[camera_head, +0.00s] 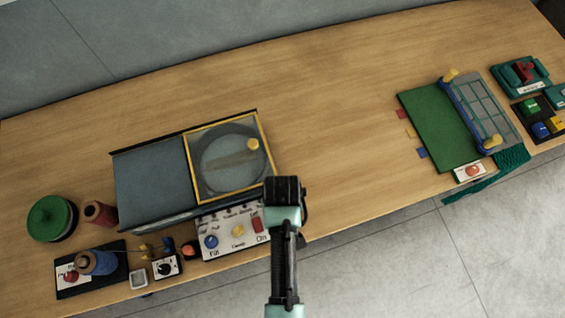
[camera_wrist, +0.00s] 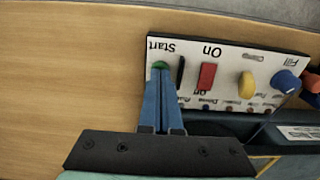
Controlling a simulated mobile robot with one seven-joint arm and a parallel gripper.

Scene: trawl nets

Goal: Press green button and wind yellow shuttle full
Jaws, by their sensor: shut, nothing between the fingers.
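A control panel (camera_head: 225,240) with a blue knob, a yellow knob and a red switch stands at the front edge of the machine box. In the wrist view, a green button (camera_wrist: 160,65) by the "Start" label shows just past my fingertips (camera_wrist: 161,80), which partly cover it. I cannot tell if they touch it. My gripper is shut and empty; in the head view its dark hand (camera_head: 284,190) hides the panel's right end. A small yellow piece (camera_head: 145,248) sits beside the blue thread spool (camera_head: 97,262); I cannot tell if it is the yellow shuttle.
The machine box has a yellow-framed window (camera_head: 188,160). A green spool (camera_head: 50,217) and a dark red spool (camera_head: 99,213) stand at the left. A green mat (camera_head: 432,128) and a net frame (camera_head: 485,112) lie at the right. The table middle is clear.

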